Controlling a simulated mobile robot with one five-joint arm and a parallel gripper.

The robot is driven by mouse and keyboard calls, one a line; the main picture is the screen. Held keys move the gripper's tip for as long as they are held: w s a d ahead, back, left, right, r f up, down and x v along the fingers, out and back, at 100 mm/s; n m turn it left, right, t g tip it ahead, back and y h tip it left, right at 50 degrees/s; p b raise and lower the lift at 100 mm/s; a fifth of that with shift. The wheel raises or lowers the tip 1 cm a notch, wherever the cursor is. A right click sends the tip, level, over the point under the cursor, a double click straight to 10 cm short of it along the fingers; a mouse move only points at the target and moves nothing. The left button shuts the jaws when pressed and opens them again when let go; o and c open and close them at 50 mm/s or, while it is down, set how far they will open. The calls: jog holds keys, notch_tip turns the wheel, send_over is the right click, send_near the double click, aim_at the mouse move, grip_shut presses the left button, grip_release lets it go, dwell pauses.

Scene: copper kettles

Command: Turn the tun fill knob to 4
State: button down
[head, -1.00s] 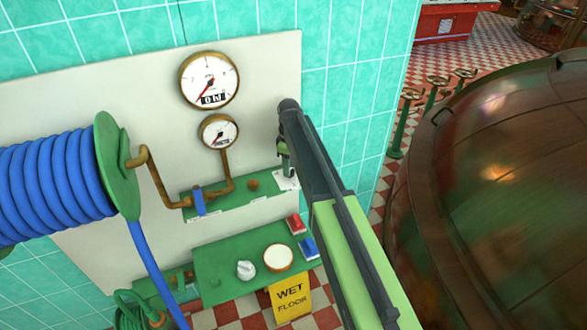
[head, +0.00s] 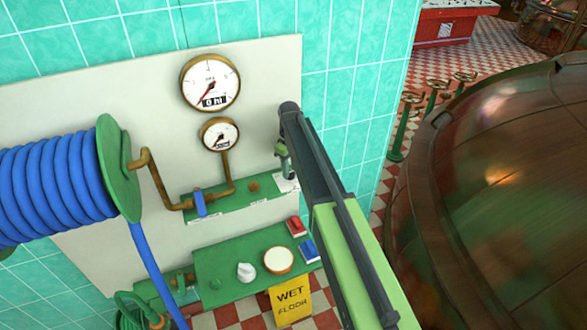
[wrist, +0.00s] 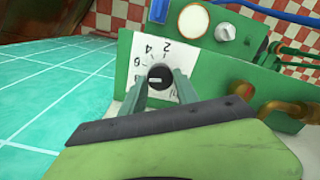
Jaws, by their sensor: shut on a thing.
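The dark round knob (wrist: 159,76) sits on a white scale plate (wrist: 172,48) in the wrist view. The figures 2, 4 and 6 show around its upper left, with a partly hidden mark below the 6. A pale line lies nearly level across the knob's face; I cannot tell which end points. My gripper (wrist: 161,82) has one finger on each side of the knob and is shut on it. In the head view my gripper (head: 285,164) is at the right end of the upper green shelf, where my arm hides the knob; a corner of the plate (head: 287,184) shows.
Two gauges (head: 210,83) hang on the pale panel above the green shelf (head: 232,200). A blue hose reel (head: 60,180) is left. A lower green box (head: 222,270) carries knobs and red and blue blocks. A large copper vessel (head: 500,190) stands right.

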jog(key=m, duration=0.6)
jog(key=shift+w+m, duration=0.2)
jog(key=shift+m, duration=0.1)
jog(key=m, duration=0.5)
jog(key=shift+m, duration=0.3)
jog(key=shift+d, duration=0.1)
jog(key=c, duration=1.2)
grip_release()
jog(key=shift+w, duration=0.1)
jog(key=o, duration=0.3)
jog(key=shift+w+f, duration=0.1)
jog(key=shift+f, duration=0.15)
